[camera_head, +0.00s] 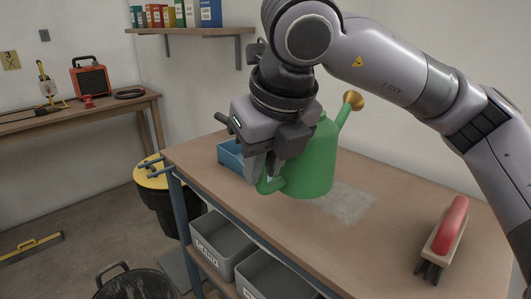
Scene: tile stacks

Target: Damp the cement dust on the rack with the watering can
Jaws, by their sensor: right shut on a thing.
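The green watering can (312,165) is near the middle of the head view, its brass-coloured rose (353,100) raised to the upper right. It looks roughly upright, and I cannot tell whether its base touches the rack top. My right gripper (264,170) is shut on the can's handle at its left side. The cement dust (347,204) is a pale grey patch on the brown top of the rack (400,215), just right of the can. I see no water coming from the rose. My left gripper is not in view.
A brush with a red handle (451,226) lies at the right of the rack top. A blue bin (231,157) stands behind the gripper. Grey crates (222,243) sit on the lower shelf. A yellow-lidded black bin (152,176) stands left of the rack.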

